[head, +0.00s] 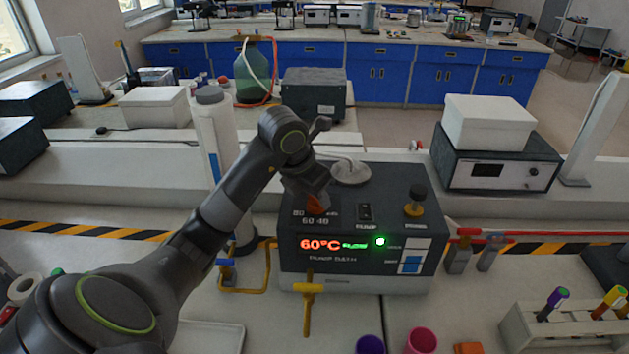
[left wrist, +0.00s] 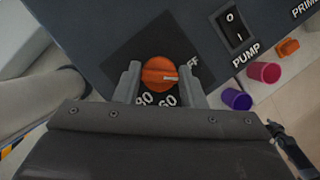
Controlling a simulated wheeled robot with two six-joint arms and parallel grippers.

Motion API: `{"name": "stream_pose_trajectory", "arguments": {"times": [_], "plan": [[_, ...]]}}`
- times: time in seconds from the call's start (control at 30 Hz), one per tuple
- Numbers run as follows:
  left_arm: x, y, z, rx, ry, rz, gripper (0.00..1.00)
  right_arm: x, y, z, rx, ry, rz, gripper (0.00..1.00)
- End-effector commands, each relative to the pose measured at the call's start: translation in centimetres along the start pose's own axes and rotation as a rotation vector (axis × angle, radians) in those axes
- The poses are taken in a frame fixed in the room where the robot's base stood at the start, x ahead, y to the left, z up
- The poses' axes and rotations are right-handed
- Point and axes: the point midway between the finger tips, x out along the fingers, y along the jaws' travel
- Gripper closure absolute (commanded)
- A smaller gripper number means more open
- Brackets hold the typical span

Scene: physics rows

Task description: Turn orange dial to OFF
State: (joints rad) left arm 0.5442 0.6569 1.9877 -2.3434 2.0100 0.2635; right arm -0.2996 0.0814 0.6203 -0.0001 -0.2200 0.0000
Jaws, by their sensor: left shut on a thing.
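The orange dial (head: 316,205) sits on the sloped top panel of the dark pump bath (head: 345,277), at the panel's left. In the left wrist view the orange dial (left wrist: 159,74) has a pale pointer line aimed right, just below the partly covered OFF label (left wrist: 194,62). The marks 80 and 60 show below the dial. My left gripper (head: 318,200) reaches down over the dial; in the left wrist view its two fingers (left wrist: 159,78) stand on either side of the dial, shut on it.
A pump switch (head: 365,212) and a yellow-collared knob (head: 414,207) lie right of the dial. The lit display (head: 340,244) reads 60°C. A yellow valve handle (head: 307,290), a purple cup (head: 370,344) and a pink cup (head: 421,341) stand in front.

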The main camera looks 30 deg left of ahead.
Motion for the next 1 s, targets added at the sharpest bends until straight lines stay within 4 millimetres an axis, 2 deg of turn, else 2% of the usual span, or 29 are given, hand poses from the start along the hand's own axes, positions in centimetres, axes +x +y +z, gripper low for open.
{"name": "stream_pose_trajectory", "arguments": {"times": [0.03,0.1,0.4,0.67,1.0], "plan": [[-0.7,-0.1,0.3,-0.038,0.0,0.012,0.86,-1.5,0.2,-0.2,0.0,0.0,0.0,0.46],[-0.6,-0.1,0.3,-0.09,-0.001,0.034,0.86,-2.3,0.2,-0.3,0.0,0.0,0.0,0.46],[-0.3,-0.1,0.2,-0.26,-0.003,0.107,0.86,-4.7,0.5,-0.5,0.0,0.0,0.0,0.46],[-0.2,-0.1,0.2,-0.328,-0.004,0.137,0.86,-5.5,0.5,-0.6,0.0,0.0,0.0,0.46],[-0.1,-0.1,0.1,-0.343,-0.004,0.144,0.86,-5.6,0.5,-0.6,0.0,0.0,0.0,0.46]]}}
